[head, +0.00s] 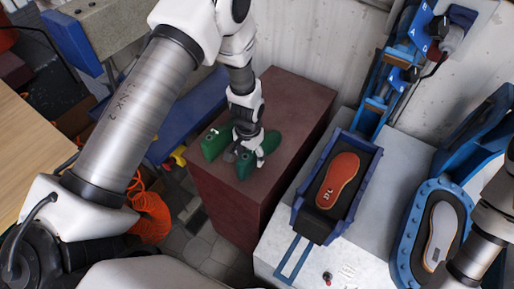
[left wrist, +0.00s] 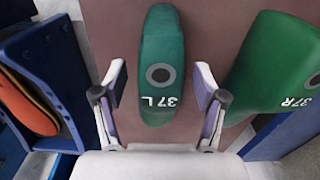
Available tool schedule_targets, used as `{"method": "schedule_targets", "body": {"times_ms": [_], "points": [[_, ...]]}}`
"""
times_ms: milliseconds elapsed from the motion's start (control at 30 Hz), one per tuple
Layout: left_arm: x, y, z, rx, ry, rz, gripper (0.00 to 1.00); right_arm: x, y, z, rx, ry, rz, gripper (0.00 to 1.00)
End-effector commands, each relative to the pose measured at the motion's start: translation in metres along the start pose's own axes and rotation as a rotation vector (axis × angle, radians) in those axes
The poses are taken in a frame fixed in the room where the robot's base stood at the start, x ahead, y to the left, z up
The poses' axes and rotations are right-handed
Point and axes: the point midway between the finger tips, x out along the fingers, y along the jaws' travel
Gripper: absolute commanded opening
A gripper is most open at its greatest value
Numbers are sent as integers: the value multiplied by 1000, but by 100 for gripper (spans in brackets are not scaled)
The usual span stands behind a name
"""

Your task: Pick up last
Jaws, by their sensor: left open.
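Two green shoe lasts lie on a dark red-brown block. The last marked 37 L (left wrist: 162,50) is between the two fingers of my left gripper (left wrist: 160,78), with a gap on each side. In the head view this last (head: 271,142) is partly hidden under my left gripper (head: 249,160), which is open. The last marked 37 R (left wrist: 275,65) lies to the right in the left wrist view; it shows at the block's left side in the head view (head: 214,142). My right gripper is out of view; only part of that arm shows at lower right.
The red-brown block (head: 300,95) stands beside a light machine table (head: 275,245). On that table a blue-framed tray (head: 357,190) holds an orange-red sole (head: 338,178). A blue mould with a grey sole (head: 440,235) is at right. An orange coiled hose (head: 150,215) hangs at left.

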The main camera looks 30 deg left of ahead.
Motion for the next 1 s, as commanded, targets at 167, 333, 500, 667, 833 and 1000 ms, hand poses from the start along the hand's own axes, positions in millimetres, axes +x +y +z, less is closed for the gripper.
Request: {"method": "schedule_targets", "body": {"times_ms": [167,333,500,667,833,1000], "points": [[7,0,0,0,1,0,71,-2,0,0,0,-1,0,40],[7,0,0,0,1,0,43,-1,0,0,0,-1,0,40],[7,0,0,0,0,0,7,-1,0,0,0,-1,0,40],[7,0,0,0,1,-1,7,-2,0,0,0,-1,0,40],[5,0,0,0,1,0,7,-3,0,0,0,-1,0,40],[-4,0,0,0,2,0,7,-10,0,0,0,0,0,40]]}}
